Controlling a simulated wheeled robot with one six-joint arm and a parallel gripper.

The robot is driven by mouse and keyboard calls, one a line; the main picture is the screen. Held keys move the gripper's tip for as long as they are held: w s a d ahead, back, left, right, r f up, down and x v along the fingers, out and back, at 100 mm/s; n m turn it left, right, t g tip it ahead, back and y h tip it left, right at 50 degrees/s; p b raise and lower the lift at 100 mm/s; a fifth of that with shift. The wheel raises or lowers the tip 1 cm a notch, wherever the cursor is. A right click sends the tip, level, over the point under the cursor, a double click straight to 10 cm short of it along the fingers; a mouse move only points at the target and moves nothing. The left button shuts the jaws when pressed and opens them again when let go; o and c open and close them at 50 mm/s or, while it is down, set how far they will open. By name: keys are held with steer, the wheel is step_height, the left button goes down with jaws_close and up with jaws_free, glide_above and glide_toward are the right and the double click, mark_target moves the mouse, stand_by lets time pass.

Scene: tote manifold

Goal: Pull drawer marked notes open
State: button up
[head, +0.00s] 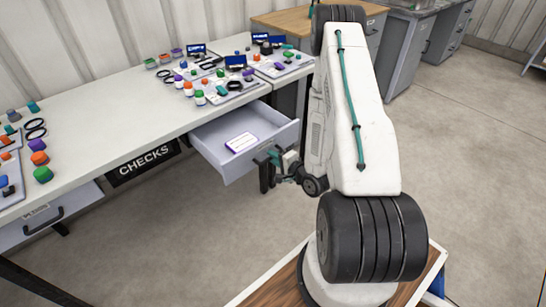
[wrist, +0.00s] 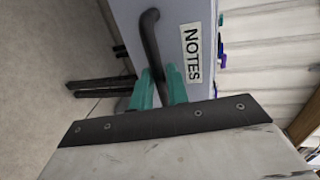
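The drawer marked notes (head: 217,168) stands pulled well out from under the white workbench, and a white card with a purple edge lies inside it. In the wrist view its grey front (wrist: 182,12) shows a white label reading NOTES (wrist: 191,53) beside a black bar handle (wrist: 152,42). My gripper (head: 272,158) is at the drawer's front. In the wrist view its teal fingers (wrist: 160,84) lie on either side of the handle, close against it, and appear shut on it. The handle's lower end is hidden behind the fingers.
The white workbench (head: 120,98) carries trays of coloured caps, tape rolls and blue boxes. Another drawer (head: 45,222) with a black handle is at lower left. The concrete floor before the open drawer is clear.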

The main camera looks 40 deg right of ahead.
steer(key=v, duration=0.6)
steer(key=shift+s, duration=0.4)
steer(key=shift+d+r, duration=0.1)
